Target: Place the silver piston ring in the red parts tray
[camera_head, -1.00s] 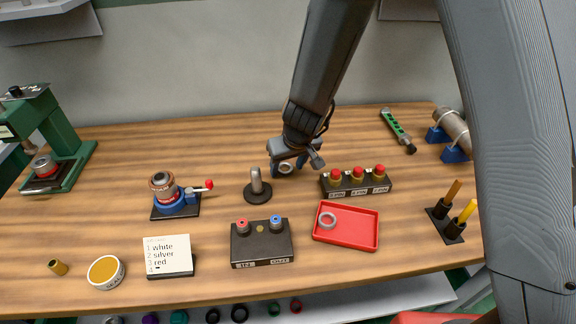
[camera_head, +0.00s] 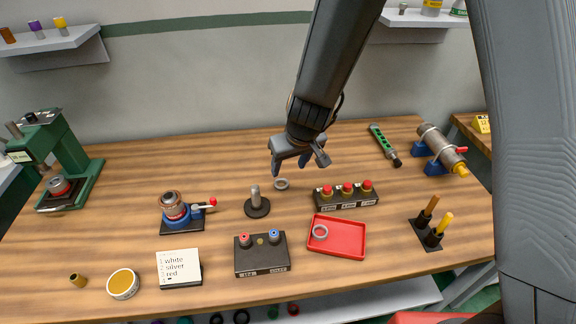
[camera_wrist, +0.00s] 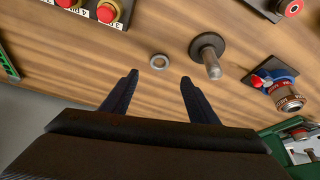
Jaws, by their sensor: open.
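A silver-grey ring (camera_head: 281,184) lies flat on the wooden bench, right of a post on a round black base. It also shows in the wrist view (camera_wrist: 159,61), just beyond the gap between my fingertips. My gripper (camera_head: 288,167) is open and empty, apart from the ring and above the bench; the wrist view shows its two fingers (camera_wrist: 159,77) spread. The red parts tray (camera_head: 349,252) is at the front right, with a pale grey ring (camera_head: 320,231) lying in its left part.
The post (camera_head: 256,204) stands close left of the bench ring. A black IN/OUT box (camera_head: 262,256) is left of the tray. A note (camera_head: 179,267) lists white, silver, red.

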